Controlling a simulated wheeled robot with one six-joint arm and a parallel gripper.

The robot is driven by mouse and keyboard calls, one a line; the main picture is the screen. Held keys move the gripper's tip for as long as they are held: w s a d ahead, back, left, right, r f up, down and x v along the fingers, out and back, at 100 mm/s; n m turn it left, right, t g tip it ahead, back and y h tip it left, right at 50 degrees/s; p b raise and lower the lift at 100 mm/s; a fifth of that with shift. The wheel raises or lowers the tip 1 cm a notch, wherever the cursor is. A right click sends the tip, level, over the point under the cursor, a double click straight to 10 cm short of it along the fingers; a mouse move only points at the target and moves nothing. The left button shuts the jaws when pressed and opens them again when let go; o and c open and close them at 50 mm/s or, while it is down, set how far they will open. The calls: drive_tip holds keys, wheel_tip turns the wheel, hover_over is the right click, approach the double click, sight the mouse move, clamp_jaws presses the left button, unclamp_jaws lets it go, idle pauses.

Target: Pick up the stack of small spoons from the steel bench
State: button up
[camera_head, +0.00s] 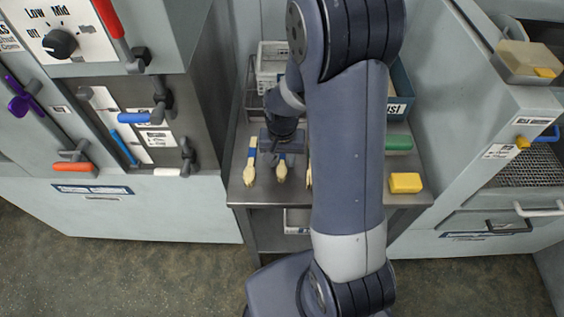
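A steel bench (330,196) stands in the middle, below my arm. Near its front edge lie pale wooden spoons in side-by-side stacks. The left stack (250,175) has a blue band, and the middle stack (282,173) also shows blue near its upper end. A third pale piece (309,177) is mostly hidden by my arm. I cannot tell by size which stack is the small spoons. My gripper (271,146) points down over the upper ends of the left and middle stacks. Its fingertips are too small and dark to show whether it is open or touches a stack.
A yellow block (405,182) and a green item (398,143) lie on the bench's right side. A white basket (268,66) and a blue labelled bin (400,90) stand at its back. Machine cabinets with levers (75,150) flank the left, another machine (490,120) the right.

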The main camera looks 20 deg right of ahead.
clamp_jaws()
idle(0.3)
